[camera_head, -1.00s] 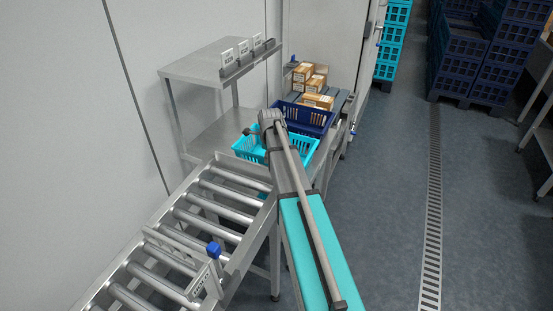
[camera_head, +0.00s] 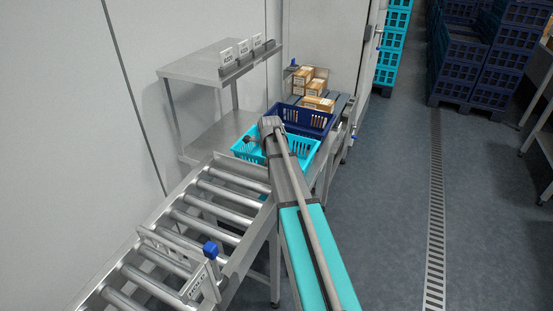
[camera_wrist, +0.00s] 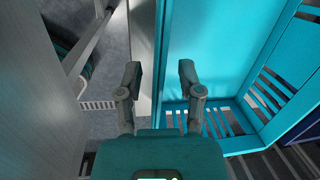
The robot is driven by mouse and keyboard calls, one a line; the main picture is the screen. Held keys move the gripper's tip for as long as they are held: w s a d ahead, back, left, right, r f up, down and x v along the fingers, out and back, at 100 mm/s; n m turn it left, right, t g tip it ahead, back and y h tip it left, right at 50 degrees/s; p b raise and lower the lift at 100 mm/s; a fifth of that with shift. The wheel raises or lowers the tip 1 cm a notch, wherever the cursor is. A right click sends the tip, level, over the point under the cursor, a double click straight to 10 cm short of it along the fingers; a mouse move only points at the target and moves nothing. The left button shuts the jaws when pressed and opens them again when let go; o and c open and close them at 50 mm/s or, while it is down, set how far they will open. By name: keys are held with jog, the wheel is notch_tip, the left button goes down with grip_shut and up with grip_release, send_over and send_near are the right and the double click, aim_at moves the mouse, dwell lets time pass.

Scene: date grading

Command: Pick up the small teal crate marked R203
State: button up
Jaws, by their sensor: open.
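A teal slotted crate (camera_head: 241,155) sits at the far end of the roller conveyor, partly hidden behind my arm; I cannot read any marking on it. In the wrist view the crate (camera_wrist: 215,40) fills the right half. My gripper (camera_wrist: 160,76) is open, with nothing visibly held between its fingers. In that view a crate edge runs up the picture between the two fingers, the right finger over the teal side and the left finger over the grey outside. I cannot tell how high the fingers are above the rim. In the head view my gripper is a small dark shape at the crate.
A dark blue crate (camera_head: 318,121) stands just behind the teal one. Cardboard boxes (camera_head: 310,82) lie beyond it. A steel shelf with upright label cards (camera_head: 226,55) is at the left. A stop gate with a blue knob (camera_head: 210,249) spans the conveyor rollers (camera_head: 208,209).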

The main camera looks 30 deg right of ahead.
grip_shut()
jog(key=shift+r, duration=0.2)
dwell(0.7)
notch_tip(320, 180, up, 2)
jog(key=p, duration=0.2)
jog(key=shift+r+p, duration=0.1)
jog(key=shift+p, duration=0.25)
jog(key=s+d+r+p, duration=0.3)
jog(key=s+r+p, duration=0.7)
jog(key=s, duration=0.3)
jog(key=shift+s+d+r, duration=0.2)
jog(key=shift+s+d, duration=0.1)
jog(key=shift+r+p, duration=0.15)
jog(key=shift+p, duration=0.15)
